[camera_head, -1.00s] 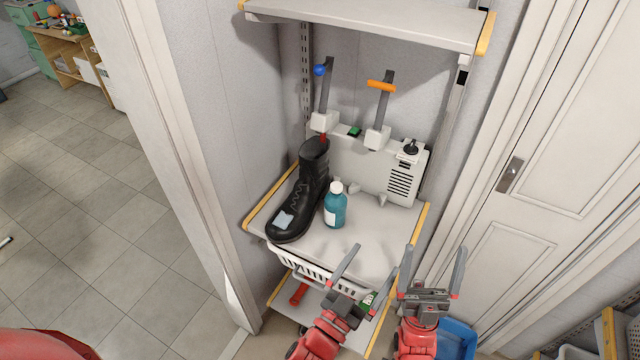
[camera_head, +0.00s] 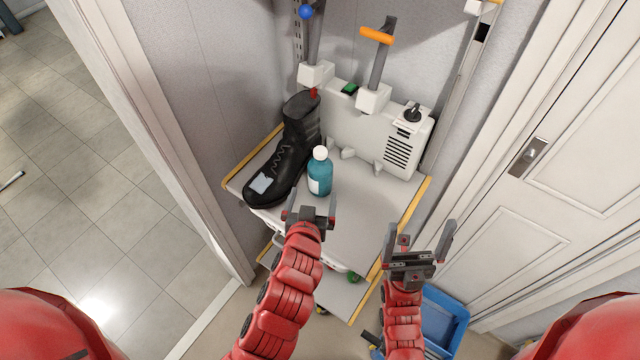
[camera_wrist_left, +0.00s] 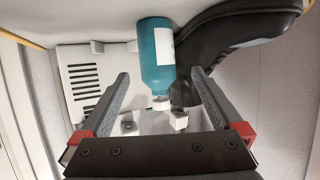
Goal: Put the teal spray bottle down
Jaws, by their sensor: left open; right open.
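The teal spray bottle (camera_head: 320,178), with a white cap and a white label, stands upright on the grey shelf (camera_head: 365,220), close to the right of the black boot (camera_head: 283,160). My left gripper (camera_head: 312,203) is open just in front of the bottle. In the left wrist view the bottle (camera_wrist_left: 156,55) shows upside down, between and beyond the open fingertips (camera_wrist_left: 162,76). I cannot tell whether a finger touches it. My right gripper (camera_head: 424,236) is open and empty, right of the shelf's front corner.
A pale grey boxy appliance (camera_head: 370,135) with a vented side stands behind the bottle. An orange-handled lever (camera_head: 377,37) is above it. The shelf right of the bottle is clear. A blue bin (camera_head: 440,318) is low at the right, near a white door (camera_head: 520,235).

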